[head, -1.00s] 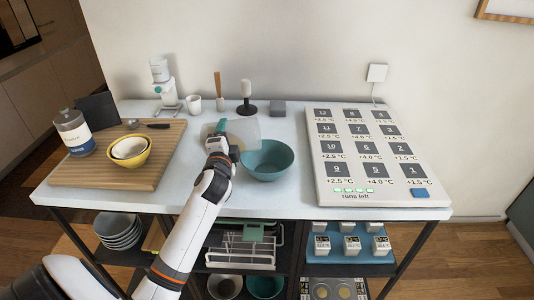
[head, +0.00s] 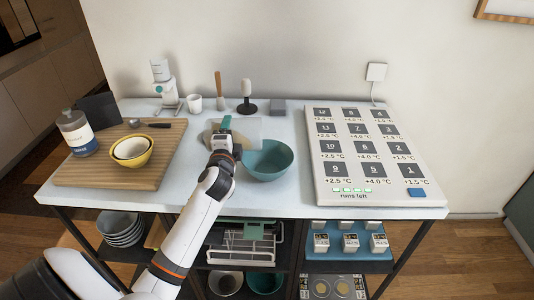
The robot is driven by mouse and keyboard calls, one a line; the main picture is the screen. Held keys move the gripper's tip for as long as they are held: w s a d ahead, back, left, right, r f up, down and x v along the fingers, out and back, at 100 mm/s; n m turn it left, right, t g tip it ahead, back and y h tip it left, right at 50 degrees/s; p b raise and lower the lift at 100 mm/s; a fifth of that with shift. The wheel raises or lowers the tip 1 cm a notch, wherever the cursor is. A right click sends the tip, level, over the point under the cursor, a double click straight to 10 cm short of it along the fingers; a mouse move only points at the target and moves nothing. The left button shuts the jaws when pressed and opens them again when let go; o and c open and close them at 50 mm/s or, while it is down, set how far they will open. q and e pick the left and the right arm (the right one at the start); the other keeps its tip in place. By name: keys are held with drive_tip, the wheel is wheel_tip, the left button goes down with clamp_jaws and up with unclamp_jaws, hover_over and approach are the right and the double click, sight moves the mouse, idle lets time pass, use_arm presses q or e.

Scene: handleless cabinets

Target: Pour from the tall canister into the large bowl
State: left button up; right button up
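The large bowl is most likely the teal bowl (head: 279,163), upright on the white table right of my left gripper. My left gripper (head: 224,124) is raised above the table and appears shut on a pale, translucent canister (head: 249,129). The canister is tipped nearly onto its side, with its right end just behind and above the bowl's upper left rim. Something beige shows through its left part. My wrist hides part of the canister and the fingertips. I cannot see any stream falling, and the bowl looks empty from here. My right gripper is out of view.
A wooden board (head: 120,178) at left carries a yellow bowl (head: 133,160) and a labelled jar (head: 76,133). A white cup (head: 194,103) and a dark stand (head: 247,107) are along the back. A numbered panel (head: 318,185) fills the right. The front table strip is clear.

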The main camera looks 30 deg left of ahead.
sight(240, 123)
use_arm(q)
drive_tip(key=shift+w+d+r+m+p, duration=0.25)
drive_tip(key=shift+r+m+p, duration=0.45)
drive_tip(key=shift+p, duration=0.35)
drive_tip(key=shift+w+d+r+m+p, duration=0.1)
drive_tip(key=shift+d+r+m+p, duration=0.25)
drive_tip(key=shift+r+m+p, duration=0.4)
idle(1.3)
drive_tip(key=shift+w+d+r+m+p, duration=0.25)
drive_tip(key=shift+d+r+m+p, duration=0.15)
drive_tip(key=shift+m+p, duration=0.55)
drive_tip(key=shift+w+d+r+m+p, duration=0.25)
drive_tip(key=shift+d+r+m+p, duration=0.25)
drive_tip(key=shift+p, duration=0.65)
idle(1.3)
